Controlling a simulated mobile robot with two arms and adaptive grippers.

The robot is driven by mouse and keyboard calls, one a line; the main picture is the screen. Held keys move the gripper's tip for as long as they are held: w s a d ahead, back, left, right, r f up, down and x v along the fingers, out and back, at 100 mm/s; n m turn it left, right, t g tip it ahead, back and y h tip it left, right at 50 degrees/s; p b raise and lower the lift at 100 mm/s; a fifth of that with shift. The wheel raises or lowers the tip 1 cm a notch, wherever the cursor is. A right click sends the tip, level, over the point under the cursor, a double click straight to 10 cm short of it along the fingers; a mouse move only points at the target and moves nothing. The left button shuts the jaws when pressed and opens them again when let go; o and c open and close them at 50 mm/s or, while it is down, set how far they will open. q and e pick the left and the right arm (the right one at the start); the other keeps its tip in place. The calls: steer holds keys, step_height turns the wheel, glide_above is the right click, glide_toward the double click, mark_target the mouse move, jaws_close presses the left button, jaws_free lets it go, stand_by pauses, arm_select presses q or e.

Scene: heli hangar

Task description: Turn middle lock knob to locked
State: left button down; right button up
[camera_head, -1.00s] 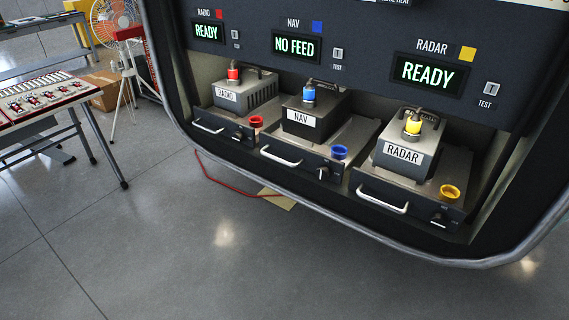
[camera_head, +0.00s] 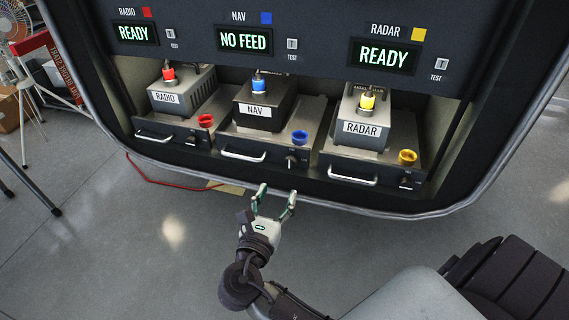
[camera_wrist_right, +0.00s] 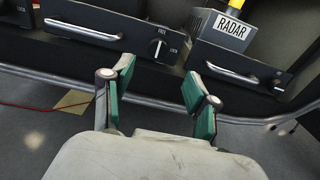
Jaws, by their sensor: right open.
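The middle lock knob (camera_head: 291,161) is a small round knob with a pale pointer on the front of the NAV tray (camera_head: 243,155). My right gripper (camera_head: 273,201) is open and empty, in front of and below the knob in the head view. In the right wrist view its green-padded fingers (camera_wrist_right: 158,91) stand apart with the knob seen beyond the gap. My left gripper does not show.
RADIO (camera_head: 166,99), NAV (camera_head: 256,111) and RADAR (camera_head: 362,127) boxes sit on neighbouring trays with handles. The NAV display (camera_head: 244,40) reads NO FEED; the other two read READY. The panel's rounded metal rim (camera_head: 300,203) runs below the trays.

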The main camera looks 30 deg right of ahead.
mark_target(289, 163)
steer(key=p+x, duration=0.1)
steer(key=x, duration=0.9)
steer(key=shift+w, duration=0.15)
steer(key=shift+a, duration=0.1)
jaws_close()
